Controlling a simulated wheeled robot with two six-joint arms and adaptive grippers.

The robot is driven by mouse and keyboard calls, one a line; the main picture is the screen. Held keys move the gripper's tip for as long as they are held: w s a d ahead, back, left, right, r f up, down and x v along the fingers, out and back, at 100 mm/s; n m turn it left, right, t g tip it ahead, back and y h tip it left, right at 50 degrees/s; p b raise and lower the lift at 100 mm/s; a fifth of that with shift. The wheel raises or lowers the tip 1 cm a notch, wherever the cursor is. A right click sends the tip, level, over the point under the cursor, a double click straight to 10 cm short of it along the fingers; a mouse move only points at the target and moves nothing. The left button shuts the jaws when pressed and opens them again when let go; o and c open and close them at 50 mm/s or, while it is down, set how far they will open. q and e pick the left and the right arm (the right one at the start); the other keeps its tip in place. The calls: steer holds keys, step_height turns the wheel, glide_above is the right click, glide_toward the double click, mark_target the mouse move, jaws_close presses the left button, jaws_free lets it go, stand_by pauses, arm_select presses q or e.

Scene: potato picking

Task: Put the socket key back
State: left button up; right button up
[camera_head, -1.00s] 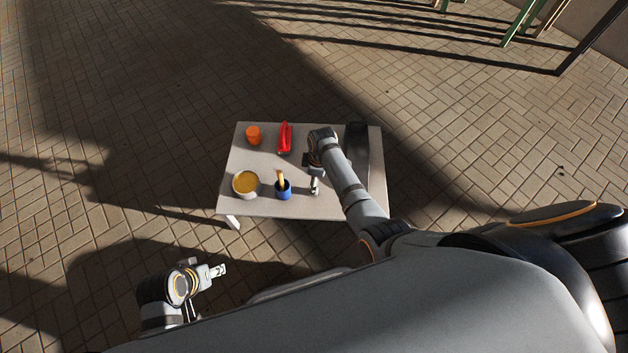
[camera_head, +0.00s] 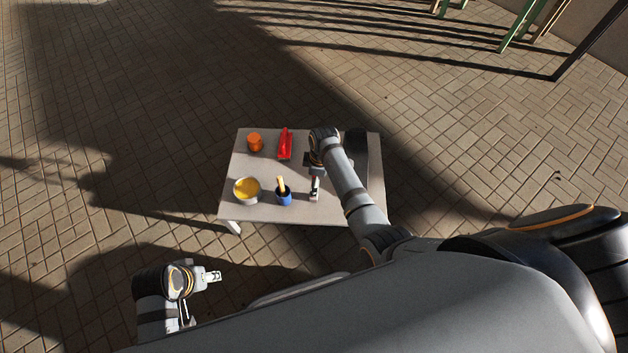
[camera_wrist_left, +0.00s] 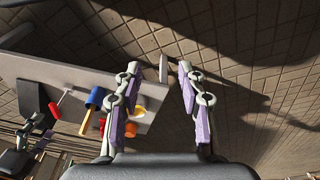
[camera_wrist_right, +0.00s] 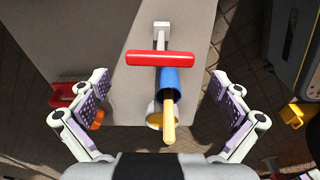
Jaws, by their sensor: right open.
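The socket key has a red crossbar handle (camera_wrist_right: 160,58) and a grey shaft with a square end. In the right wrist view the handle lies across the space between the two fingers of my right gripper (camera_wrist_right: 160,100), which is open and not touching it. In the head view the key (camera_head: 315,189) is near the table's front edge, right of a blue cup, just in front of my right gripper (camera_head: 314,165). In the left wrist view the red handle (camera_wrist_left: 55,111) also shows. My left gripper (camera_wrist_left: 160,75) is open and empty, off the table.
A blue cup (camera_head: 283,198) with a yellow handle in it and a bowl with yellow contents (camera_head: 246,190) stand on the table (camera_head: 262,169). An orange cup (camera_head: 255,141) and a red case (camera_head: 285,144) are behind. A dark slab (camera_head: 357,150) lies at the right.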

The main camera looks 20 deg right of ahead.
arm_select(q)
steer(key=shift+g, duration=0.4)
steer(key=f, duration=0.1)
steer(key=a+f+p, duration=0.1)
steer(key=f, duration=0.1)
steer(key=a+f+p, duration=0.1)
steer(key=shift+w+f, duration=0.1)
steer(key=shift+f, duration=0.15)
arm_select(e)
step_height(320, 180, up, 7)
steer(key=shift+s+d+r, duration=0.2)
steer(key=shift+s+d, duration=0.1)
steer(key=shift+d, duration=0.05)
steer(key=s+d+f+m, duration=0.2)
steer(key=s+m, duration=0.2)
steer(key=s, duration=0.3)
steer(key=s+d+f+m, duration=0.2)
steer(key=s+d+m, duration=0.1)
steer(key=s, duration=0.4)
steer(key=s+d+f+m+h, duration=0.1)
steer(key=s+d+m, duration=0.1)
steer(key=s+m, duration=0.3)
steer(key=s, duration=0.2)
steer(key=shift+s+d+f+m+t, duration=0.3)
steer(key=shift+s+d+f, duration=0.05)
steer(key=shift+f, duration=0.05)
